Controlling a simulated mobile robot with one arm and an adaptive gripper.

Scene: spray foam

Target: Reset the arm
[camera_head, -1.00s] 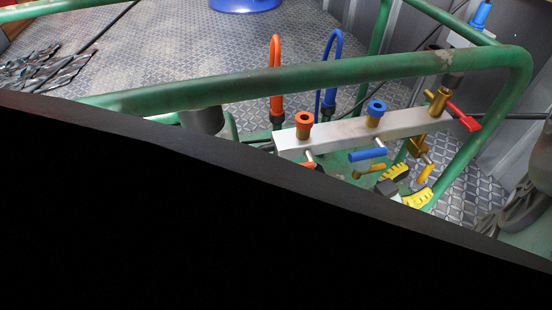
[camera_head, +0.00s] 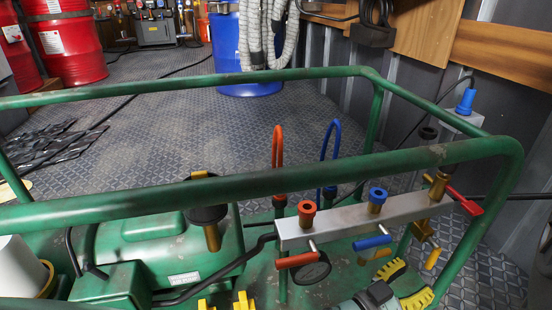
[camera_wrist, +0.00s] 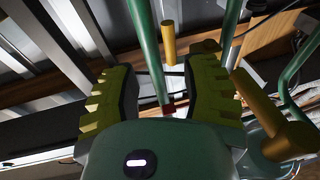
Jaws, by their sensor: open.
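My gripper (camera_head: 410,280) shows at the lower right of the head view, with yellow ribbed fingers and a grey body. It is low, just in front of the pale manifold bar (camera_head: 345,217) on the green-framed machine. In the wrist view, my gripper (camera_wrist: 163,70) has its two fingers well apart. I see nothing held between them, though a green rod and a brass piece show in the gap behind. Most of my arm is out of view.
Green rails (camera_head: 270,185) surround the machine. The bar carries an orange valve (camera_head: 306,211), a blue valve (camera_head: 376,198) and a red lever (camera_head: 465,200). Beyond are a blue drum (camera_head: 245,50), red barrels (camera_head: 70,45) and dark rods (camera_head: 50,145) on open floor.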

